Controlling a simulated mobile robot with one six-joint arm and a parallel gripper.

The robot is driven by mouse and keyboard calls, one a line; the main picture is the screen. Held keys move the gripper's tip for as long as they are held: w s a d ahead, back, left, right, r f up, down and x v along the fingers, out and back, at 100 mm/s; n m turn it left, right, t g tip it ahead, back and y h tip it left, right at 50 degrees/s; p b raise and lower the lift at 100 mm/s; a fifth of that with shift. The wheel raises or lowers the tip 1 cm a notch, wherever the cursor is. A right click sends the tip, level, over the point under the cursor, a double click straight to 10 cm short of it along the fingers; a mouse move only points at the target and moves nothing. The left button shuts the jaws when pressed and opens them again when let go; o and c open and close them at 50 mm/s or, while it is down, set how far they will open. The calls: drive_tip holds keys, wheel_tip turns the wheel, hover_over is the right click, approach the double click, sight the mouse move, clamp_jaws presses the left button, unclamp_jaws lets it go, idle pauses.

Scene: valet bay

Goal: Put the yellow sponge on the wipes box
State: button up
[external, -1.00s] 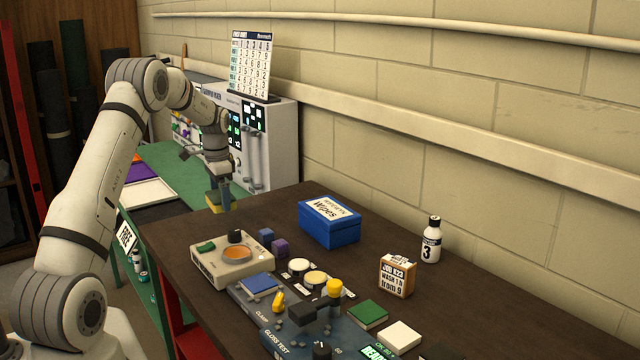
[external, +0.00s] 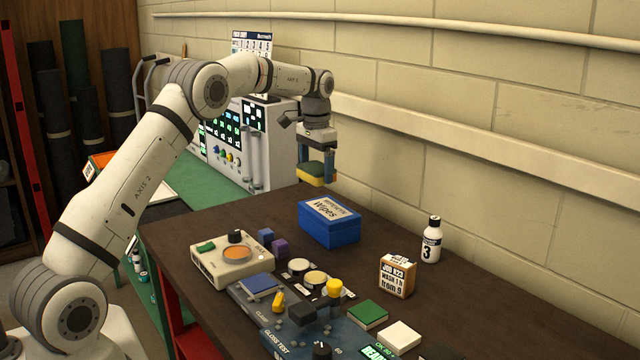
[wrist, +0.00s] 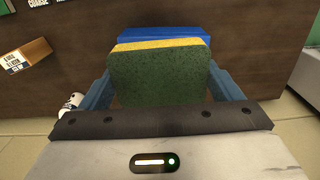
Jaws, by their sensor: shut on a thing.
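My gripper (external: 317,169) is shut on the yellow sponge (external: 312,180), which has a green face on top. It holds the sponge in the air, above and slightly behind the wipes box. In the wrist view the sponge (wrist: 158,80) sits between the two blue fingers, its green face towards the camera and a yellow edge beyond. The wipes box (external: 330,232) is blue with a white label on its lid and stands on the dark table. In the wrist view only a strip of the blue box (wrist: 170,42) shows past the sponge, which hides the rest.
A small job box (external: 397,277) and a white bottle (external: 431,240) stand right of the wipes box. A gloss test panel (external: 290,325) lies in front.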

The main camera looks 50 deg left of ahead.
sight(326, 215)
drive_tip(key=shift+w+d+r, duration=0.15)
drive_tip(key=shift+w+d, duration=0.1)
drive_tip(key=shift+d, duration=0.25)
drive_tip(key=shift+w+d+r, duration=0.1)
drive_tip(key=shift+w+d, duration=0.15)
drive_tip(key=shift+d, duration=0.2)
drive_tip(key=shift+w+d+f, duration=0.1)
drive_tip(key=shift+d, duration=0.25)
wheel_tip(326, 215, down, 10)
drive_tip(key=shift+r+p, duration=0.2)
drive_tip(key=shift+p, duration=0.9)
drive_tip(key=shift+f, duration=0.2)
drive_tip(key=o, duration=0.7)
drive_tip(key=shift+w, duration=0.1)
drive_tip(key=shift+o, duration=0.5)
drive_tip(key=shift+r, duration=0.1)
wheel_tip(326, 215, up, 12)
drive_tip(key=shift+d+r+b, duration=0.1)
drive_tip(key=shift+r+b, duration=0.1)
drive_tip(key=shift+b, duration=0.75)
